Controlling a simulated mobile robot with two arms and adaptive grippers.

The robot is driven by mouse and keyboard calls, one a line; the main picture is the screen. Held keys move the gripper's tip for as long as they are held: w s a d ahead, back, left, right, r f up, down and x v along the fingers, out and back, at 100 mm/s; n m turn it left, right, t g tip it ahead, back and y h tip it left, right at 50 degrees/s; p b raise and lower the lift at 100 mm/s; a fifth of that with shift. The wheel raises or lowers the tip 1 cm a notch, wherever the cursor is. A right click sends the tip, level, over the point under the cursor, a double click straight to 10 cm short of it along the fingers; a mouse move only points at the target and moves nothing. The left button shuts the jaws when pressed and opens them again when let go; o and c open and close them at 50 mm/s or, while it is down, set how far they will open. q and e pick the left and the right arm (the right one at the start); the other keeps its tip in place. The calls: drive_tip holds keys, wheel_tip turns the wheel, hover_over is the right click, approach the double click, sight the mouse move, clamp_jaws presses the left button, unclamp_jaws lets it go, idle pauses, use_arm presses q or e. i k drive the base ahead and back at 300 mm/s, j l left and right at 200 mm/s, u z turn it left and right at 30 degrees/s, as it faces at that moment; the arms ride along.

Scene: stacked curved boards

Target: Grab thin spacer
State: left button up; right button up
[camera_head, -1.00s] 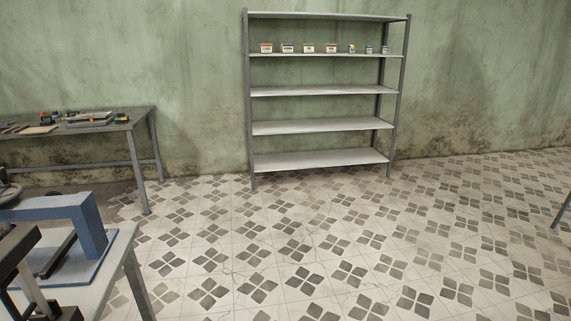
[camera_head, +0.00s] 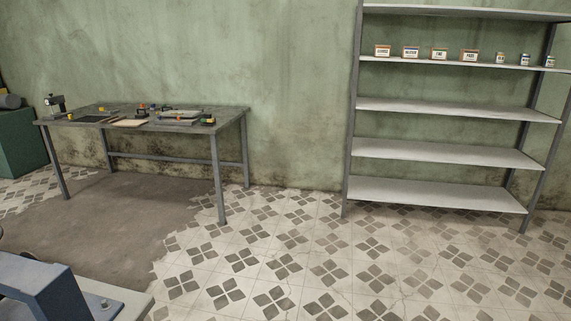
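I cannot make out a thin spacer in this view. A grey metal workbench (camera_head: 225,108) stands against the green wall at the left. Several small items lie on it, including a flat tan board (camera_head: 129,122), a pale stacked or flat piece (camera_head: 180,114) and a small black and orange item (camera_head: 208,121). They are too small to tell apart surely. Neither of my grippers is in view.
A shelf rack (camera_head: 440,153) at the right holds several small labelled boxes and jars on its second shelf. A blue frame (camera_head: 45,290) on a pale table (camera_head: 132,304) fills the lower left corner. A green cabinet (camera_head: 20,140) stands far left. Tiled floor between is open.

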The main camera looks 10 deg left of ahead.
sight(109, 119)
drive_tip(key=i+u, duration=0.1)
drive_tip(key=i, duration=0.55)
drive_tip(key=i+l+u, duration=0.1)
drive_tip(key=i, duration=0.6)
drive_tip(key=i+l+u, duration=0.1)
drive_tip(key=i, duration=0.55)
drive_tip(key=i+j+u, duration=0.15)
drive_tip(key=i+u, duration=0.15)
drive_tip(key=u, duration=0.15)
drive_tip(key=i+u, duration=0.7)
drive_tip(key=u, duration=0.2)
drive_tip(key=i+l+u, duration=0.2)
drive_tip(key=u, duration=0.25)
drive_tip(key=i+j+u, duration=0.15)
drive_tip(key=i+u, duration=0.15)
drive_tip(key=i, duration=0.4)
drive_tip(key=i+u, duration=0.3)
drive_tip(key=i, duration=0.4)
drive_tip(key=i+z, duration=0.4)
drive_tip(key=i, duration=0.15)
drive_tip(key=i+j+z, duration=0.15)
drive_tip(key=i+z, duration=0.2)
drive_tip(key=i, duration=0.15)
drive_tip(key=i+j+z, duration=0.55)
drive_tip(key=i, duration=0.35)
drive_tip(key=i+z, duration=0.15)
drive_tip(key=i, duration=0.4)
drive_tip(key=i+j+z, duration=0.15)
drive_tip(key=i, duration=0.3)
drive_tip(key=j, duration=0.1)
